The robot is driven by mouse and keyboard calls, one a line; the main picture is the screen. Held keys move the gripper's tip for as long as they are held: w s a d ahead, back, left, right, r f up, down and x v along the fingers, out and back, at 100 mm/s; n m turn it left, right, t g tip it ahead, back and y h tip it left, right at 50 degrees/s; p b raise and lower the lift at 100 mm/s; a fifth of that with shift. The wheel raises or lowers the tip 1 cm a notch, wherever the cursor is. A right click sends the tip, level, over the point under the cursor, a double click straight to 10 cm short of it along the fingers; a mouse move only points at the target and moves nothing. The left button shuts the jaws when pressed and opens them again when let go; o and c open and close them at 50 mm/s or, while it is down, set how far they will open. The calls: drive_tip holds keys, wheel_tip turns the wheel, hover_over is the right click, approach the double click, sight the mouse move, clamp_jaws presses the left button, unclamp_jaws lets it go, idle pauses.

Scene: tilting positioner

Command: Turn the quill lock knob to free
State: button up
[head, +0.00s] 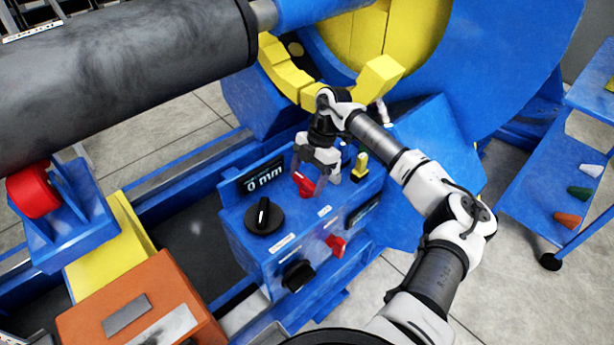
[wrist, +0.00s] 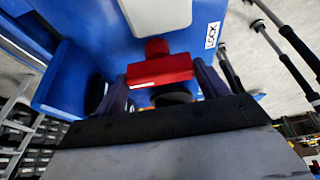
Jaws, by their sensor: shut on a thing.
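The red quill lock knob (head: 303,185) sits on the top of the blue control box, below my gripper (head: 314,168). In the wrist view the knob (wrist: 160,71) shows as a red bar lying nearly level across the picture. My gripper (wrist: 162,85) is shut on it, with one finger at each end of the bar. A white label reading LOCK (wrist: 212,35) is to the right of the knob. In the head view the fingers partly cover the knob, and I cannot tell its exact angle there.
A black dial (head: 264,216) and a "0 mm" display (head: 263,178) are left of my gripper. A yellow lever (head: 360,166) stands close on its right. A second red knob (head: 336,245) and a black knob (head: 298,275) are on the box's front. A large grey roller (head: 120,75) is at upper left.

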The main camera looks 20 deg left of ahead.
drive_tip(key=n+h, duration=0.1)
drive_tip(key=n, duration=0.1)
drive_tip(key=n+b, duration=0.1)
drive_tip(key=n, duration=0.1)
drive_tip(key=shift+w+a+n+g+h, duration=0.1)
drive_tip(key=shift+a+n+g+h, duration=0.05)
drive_tip(key=shift+n+g+h, duration=0.2)
drive_tip(key=n+h+b, duration=0.1)
drive_tip(key=n+h, duration=0.1)
drive_tip(key=n, duration=0.2)
drive_tip(key=shift+a+n, duration=0.1)
drive_tip(key=shift+n, duration=0.15)
drive_tip(key=n+h, duration=0.1)
drive_tip(key=n, duration=0.1)
drive_tip(key=n+b, duration=0.1)
drive_tip(key=n, duration=0.1)
drive_tip(key=shift+a+n+h, duration=0.15)
drive_tip(key=shift+n+h, duration=0.15)
drive_tip(key=shift+h, duration=0.05)
drive_tip(key=shift+n+t+h+b, duration=0.4)
drive_tip(key=shift+n+t, duration=0.65)
drive_tip(key=shift+n, duration=0.95)
drive_tip(key=o, duration=1)
drive_tip(key=shift+r, duration=0.1)
